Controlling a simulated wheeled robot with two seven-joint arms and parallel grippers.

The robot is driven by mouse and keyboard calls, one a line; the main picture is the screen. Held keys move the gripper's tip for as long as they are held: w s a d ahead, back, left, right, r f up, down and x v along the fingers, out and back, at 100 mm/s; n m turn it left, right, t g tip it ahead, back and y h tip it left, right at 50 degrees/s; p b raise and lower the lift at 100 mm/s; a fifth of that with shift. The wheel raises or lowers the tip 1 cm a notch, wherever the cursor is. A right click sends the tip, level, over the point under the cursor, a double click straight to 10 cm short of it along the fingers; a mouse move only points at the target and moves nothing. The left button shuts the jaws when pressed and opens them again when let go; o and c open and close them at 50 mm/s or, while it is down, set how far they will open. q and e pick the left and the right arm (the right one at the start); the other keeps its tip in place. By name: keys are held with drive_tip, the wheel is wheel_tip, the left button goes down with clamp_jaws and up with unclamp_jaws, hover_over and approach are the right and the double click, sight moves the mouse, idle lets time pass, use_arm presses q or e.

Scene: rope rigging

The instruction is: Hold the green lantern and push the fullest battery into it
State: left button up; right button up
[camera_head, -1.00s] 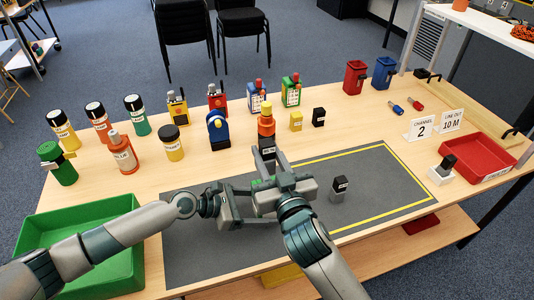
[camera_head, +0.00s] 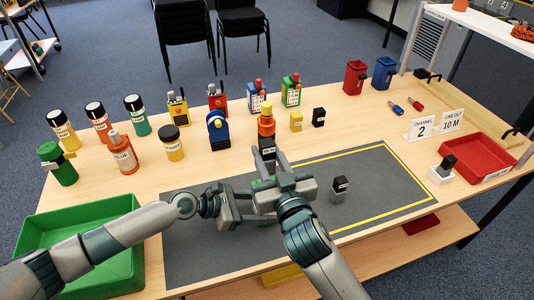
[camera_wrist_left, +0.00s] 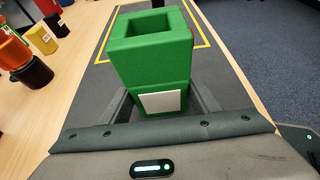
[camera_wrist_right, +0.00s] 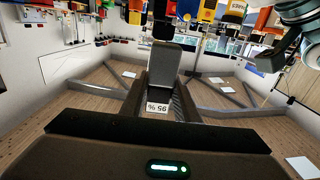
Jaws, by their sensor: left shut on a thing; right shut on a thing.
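My left gripper (camera_head: 232,205) is shut on the green lantern (camera_wrist_left: 150,60). In the left wrist view its square top opening faces up and looks empty, and a pale plate is on its side. In the head view my right gripper hides most of the lantern. My right gripper (camera_head: 270,168) is shut on a dark grey battery (camera_wrist_right: 163,65) with an upside-down label that reads 95 %. The battery also shows in the head view (camera_head: 267,149), beyond the lantern. A second dark-topped battery (camera_head: 340,188) stands on the grey mat. A third dark block (camera_head: 448,163) sits in a white holder.
The grey mat (camera_head: 390,180) has free room right of my grippers. An orange-topped item (camera_head: 266,124), a blue item (camera_head: 218,130) and small yellow and black blocks stand behind it. A green tray (camera_head: 75,220) is left, a red tray (camera_head: 480,155) right. Several canisters and radios line the back left.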

idle(0.7)
drive_tip(key=shift+f, duration=2.85)
drive_tip(key=shift+f, duration=2.8)
drive_tip(key=o, duration=1.2)
drive_tip(key=shift+f, duration=0.1)
drive_tip(key=shift+s+f, duration=0.1)
drive_tip(key=shift+s, duration=0.1)
drive_tip(key=shift+s+d, duration=0.2)
drive_tip(key=shift+s, duration=0.35)
drive_tip(key=v, duration=1)
drive_tip(key=shift+s+d+r, duration=0.15)
drive_tip(key=shift+s+r, duration=0.1)
drive_tip(key=shift+r, duration=0.05)
